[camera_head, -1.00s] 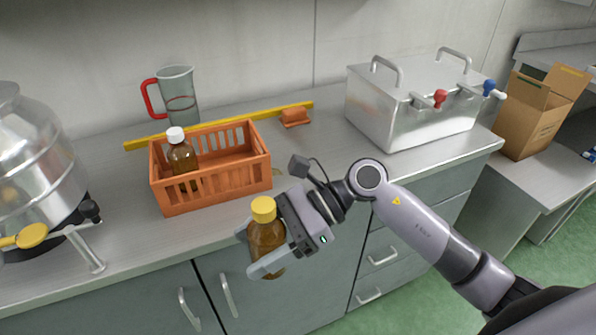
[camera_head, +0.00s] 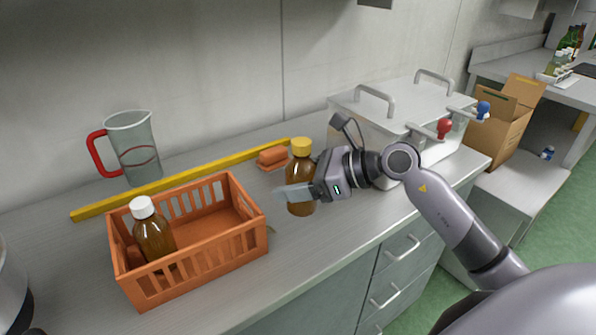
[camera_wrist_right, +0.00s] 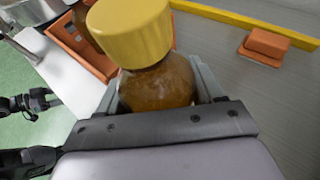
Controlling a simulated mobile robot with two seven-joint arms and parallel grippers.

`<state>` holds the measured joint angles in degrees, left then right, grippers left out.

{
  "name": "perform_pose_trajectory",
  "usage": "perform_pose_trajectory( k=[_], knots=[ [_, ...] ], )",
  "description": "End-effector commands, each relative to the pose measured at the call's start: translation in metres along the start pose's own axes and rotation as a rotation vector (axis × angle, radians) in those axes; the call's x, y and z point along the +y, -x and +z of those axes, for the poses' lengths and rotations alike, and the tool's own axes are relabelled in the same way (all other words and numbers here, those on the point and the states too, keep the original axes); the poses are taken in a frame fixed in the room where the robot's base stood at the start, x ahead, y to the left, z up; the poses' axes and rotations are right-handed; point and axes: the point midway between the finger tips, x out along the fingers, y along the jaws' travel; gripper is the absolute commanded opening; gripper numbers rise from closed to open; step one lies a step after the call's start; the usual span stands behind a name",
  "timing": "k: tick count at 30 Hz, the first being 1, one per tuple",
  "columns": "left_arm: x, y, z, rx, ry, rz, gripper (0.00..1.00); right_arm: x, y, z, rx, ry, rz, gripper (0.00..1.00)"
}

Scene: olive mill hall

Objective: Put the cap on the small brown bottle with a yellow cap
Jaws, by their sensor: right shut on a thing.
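The small brown bottle (camera_head: 301,178) has its yellow cap (camera_head: 301,147) sitting on its top. My right gripper (camera_head: 297,192) is shut around the bottle's body and holds it upright, over the counter to the right of the orange crate. In the right wrist view the yellow cap (camera_wrist_right: 130,30) is large and close, above the brown bottle (camera_wrist_right: 160,85) between the two fingers (camera_wrist_right: 158,95). I cannot tell whether the bottle's base touches the counter.
An orange crate (camera_head: 205,262) holds a brown bottle with a white cap (camera_head: 152,232). Behind are a jug with a red handle (camera_head: 133,150), a yellow bar (camera_head: 170,182) and an orange block (camera_head: 272,158). A steel tank (camera_head: 395,110) stands behind my right arm. The front counter is clear.

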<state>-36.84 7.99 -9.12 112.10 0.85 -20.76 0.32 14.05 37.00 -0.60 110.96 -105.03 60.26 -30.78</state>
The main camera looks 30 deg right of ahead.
Motion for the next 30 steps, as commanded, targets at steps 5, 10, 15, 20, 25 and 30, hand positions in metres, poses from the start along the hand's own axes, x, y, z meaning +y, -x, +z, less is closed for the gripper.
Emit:
perform_pose_trajectory(
  k=[5,10,15,20,25,30],
  knots=[
    [0.001,-0.008,0.011,-0.003,0.003,0.003,0.63,-0.049,-0.005,0.021,-0.004,-0.033,-0.093,0.0],
    [0.005,-0.012,0.018,-0.009,0.007,0.011,0.63,-0.087,-0.003,0.044,-0.003,-0.067,-0.175,0.0],
    [0.006,-0.017,0.024,-0.008,0.008,0.014,0.63,-0.121,0.004,0.067,-0.003,-0.1,-0.255,0.0],
    [0.006,-0.021,0.031,-0.01,0.009,0.015,0.63,-0.149,0.015,0.089,-0.004,-0.133,-0.331,0.0],
    [0.006,-0.026,0.036,-0.011,0.009,0.015,0.63,-0.174,0.029,0.111,-0.006,-0.168,-0.404,0.0],
    [0.005,-0.028,0.037,-0.011,0.009,0.016,0.63,-0.188,0.041,0.126,-0.008,-0.192,-0.453,0.0]
  ],
)
